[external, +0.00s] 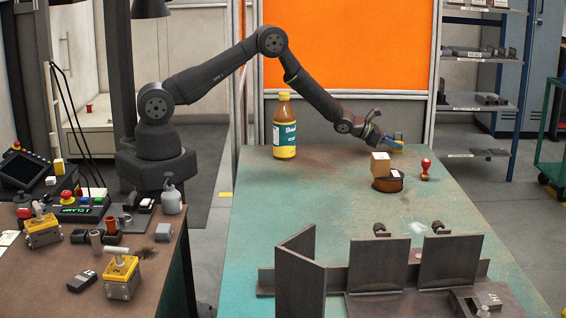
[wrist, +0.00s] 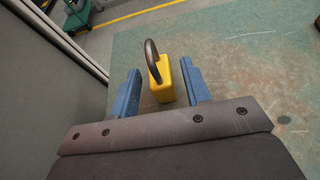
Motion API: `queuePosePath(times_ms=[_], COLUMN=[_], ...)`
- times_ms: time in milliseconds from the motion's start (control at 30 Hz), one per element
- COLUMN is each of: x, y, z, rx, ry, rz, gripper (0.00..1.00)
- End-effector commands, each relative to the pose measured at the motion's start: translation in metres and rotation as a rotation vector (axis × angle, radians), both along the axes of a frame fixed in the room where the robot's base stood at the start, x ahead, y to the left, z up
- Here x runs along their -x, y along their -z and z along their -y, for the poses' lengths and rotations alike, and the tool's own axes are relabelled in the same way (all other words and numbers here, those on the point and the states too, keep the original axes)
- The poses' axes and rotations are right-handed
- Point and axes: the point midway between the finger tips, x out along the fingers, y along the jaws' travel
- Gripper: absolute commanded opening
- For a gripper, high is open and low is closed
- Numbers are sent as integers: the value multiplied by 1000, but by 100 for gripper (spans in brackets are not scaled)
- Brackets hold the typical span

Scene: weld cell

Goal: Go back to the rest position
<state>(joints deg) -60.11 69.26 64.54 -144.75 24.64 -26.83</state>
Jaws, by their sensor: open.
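My gripper (wrist: 160,82) is open, with its two blue fingers on either side of a yellow padlock (wrist: 164,86). The padlock has a dark curved shackle and stands on the worn green table. In the external view my arm reaches over to the far right part of the table, and my gripper (external: 392,142) is low at the tabletop. The padlock is mostly hidden there.
A cardboard box (external: 380,163) on a dark round roll (external: 388,184) and a red-handled stamp (external: 426,170) stand close to my gripper. A tall bottle (external: 285,135) stands left of it under my arm. Steel plates (external: 375,268) fill the front; the table's middle is clear.

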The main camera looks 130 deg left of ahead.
Motion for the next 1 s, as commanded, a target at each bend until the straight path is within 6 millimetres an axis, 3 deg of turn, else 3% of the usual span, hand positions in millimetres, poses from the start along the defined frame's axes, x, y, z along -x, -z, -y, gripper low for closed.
queuePosePath(times_ms=[267,500,1000], x=[-25,-24,-61], y=[16,-31,-81], z=[-24,-23,58], rx=[0,-3,0], ry=[1,0,2], rz=[0,2,3], gripper=[43,43,43])
